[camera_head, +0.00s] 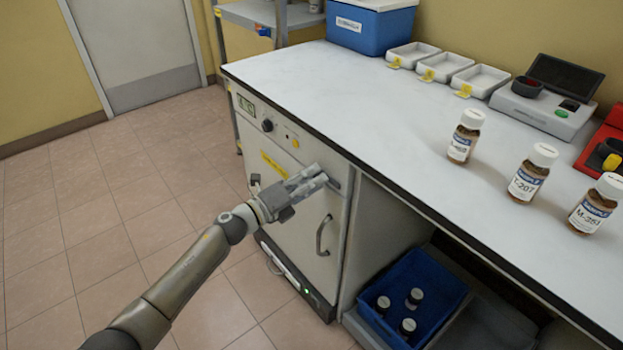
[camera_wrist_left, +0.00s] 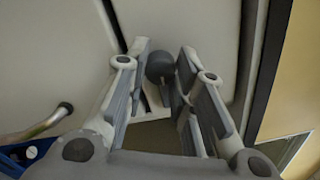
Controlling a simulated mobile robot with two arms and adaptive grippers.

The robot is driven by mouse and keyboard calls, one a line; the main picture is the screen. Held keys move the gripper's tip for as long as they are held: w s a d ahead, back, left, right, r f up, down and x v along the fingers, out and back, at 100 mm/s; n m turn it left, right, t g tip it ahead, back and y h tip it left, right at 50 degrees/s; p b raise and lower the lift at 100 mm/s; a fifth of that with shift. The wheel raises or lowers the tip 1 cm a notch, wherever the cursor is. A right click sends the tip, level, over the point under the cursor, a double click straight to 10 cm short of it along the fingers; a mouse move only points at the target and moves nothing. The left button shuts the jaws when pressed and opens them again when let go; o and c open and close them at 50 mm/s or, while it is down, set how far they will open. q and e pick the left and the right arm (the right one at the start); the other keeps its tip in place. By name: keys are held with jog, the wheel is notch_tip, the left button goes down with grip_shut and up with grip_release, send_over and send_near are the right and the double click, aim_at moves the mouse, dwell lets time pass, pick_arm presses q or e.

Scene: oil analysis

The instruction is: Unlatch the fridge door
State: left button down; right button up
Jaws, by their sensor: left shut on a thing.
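The fridge is the pale grey cabinet under the bench, and its door (camera_head: 293,222) looks closed. It has a vertical bar handle (camera_head: 323,237), which also shows at the lower left of the left wrist view (camera_wrist_left: 48,122). My left gripper (camera_head: 322,178) is at the upper right of the door, by the latch. In the left wrist view its fingers (camera_wrist_left: 160,82) are on either side of the latch's dark round knob (camera_wrist_left: 160,66), shut on it. The fingers hide most of the latch in the head view. My right gripper is in neither view.
The white bench top (camera_head: 330,90) overhangs the door. Bottles (camera_head: 466,136) stand on it, with white trays (camera_head: 480,79) and a blue box (camera_head: 371,25) behind. A blue crate (camera_head: 378,325) with dark bottles sits in the bay to the right. The tiled floor (camera_head: 120,215) to the left is clear.

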pick_arm(q)
jog(key=shift+s+d+f, duration=0.1)
jog(key=shift+f, duration=0.15)
jog(key=c, duration=1.3)
grip_release()
jog(key=shift+o, duration=0.6)
jog(key=shift+r, duration=0.15)
jog(key=v, duration=1.2)
